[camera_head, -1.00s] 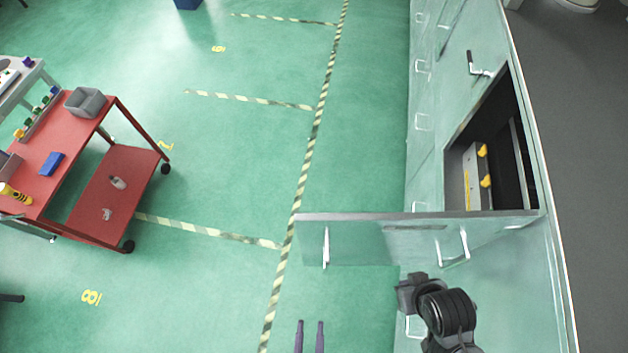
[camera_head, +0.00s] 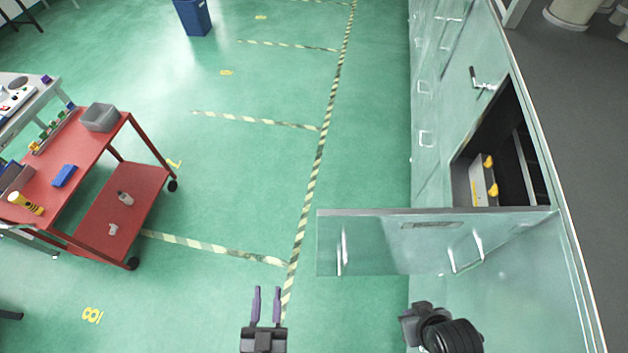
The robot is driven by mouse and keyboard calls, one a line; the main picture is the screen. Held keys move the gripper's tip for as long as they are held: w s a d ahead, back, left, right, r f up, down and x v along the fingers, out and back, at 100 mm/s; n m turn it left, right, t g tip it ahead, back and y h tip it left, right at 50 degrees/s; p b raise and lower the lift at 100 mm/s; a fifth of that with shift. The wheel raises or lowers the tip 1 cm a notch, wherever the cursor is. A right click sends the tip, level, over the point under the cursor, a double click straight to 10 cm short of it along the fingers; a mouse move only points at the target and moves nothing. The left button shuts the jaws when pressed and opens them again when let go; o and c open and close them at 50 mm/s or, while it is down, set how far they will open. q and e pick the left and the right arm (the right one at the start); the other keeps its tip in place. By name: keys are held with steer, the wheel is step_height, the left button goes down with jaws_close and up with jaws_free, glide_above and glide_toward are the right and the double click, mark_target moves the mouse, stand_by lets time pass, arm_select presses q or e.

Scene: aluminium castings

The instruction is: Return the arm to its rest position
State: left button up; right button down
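My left gripper (camera_head: 267,306) is in the lower middle of the head view, over the green floor. Its two purple fingers point up the picture and stand apart with nothing between them. Dark links of my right arm show at the bottom right, in front of the cabinet; no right gripper fingers can be seen. The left gripper is clear of the open cabinet door (camera_head: 375,250), which lies to its right and farther up the picture.
The door juts left from the wall cabinet, whose open compartment holds a grey box (camera_head: 477,181) with yellow knobs. A red trolley (camera_head: 100,150) stands at left. A blue bin (camera_head: 193,18) is at the top. The floor between trolley and cabinet is clear.

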arm_select(q)
steer(key=w+a+g, duration=0.5)
steer(key=w+a, duration=0.3)
steer(key=s+a+f+g, duration=0.2)
steer(key=s+g, duration=0.3)
steer(key=s, duration=0.1)
steer(key=s+a+f+g, duration=0.1)
steer(key=s+g, duration=0.4)
steer(key=s, duration=0.1)
steer(key=shift+a+f+m+g+b, duration=0.35)
steer(key=shift+m+g+b, duration=0.05)
steer(key=shift+b, duration=0.05)
steer(key=shift+w, duration=0.1)
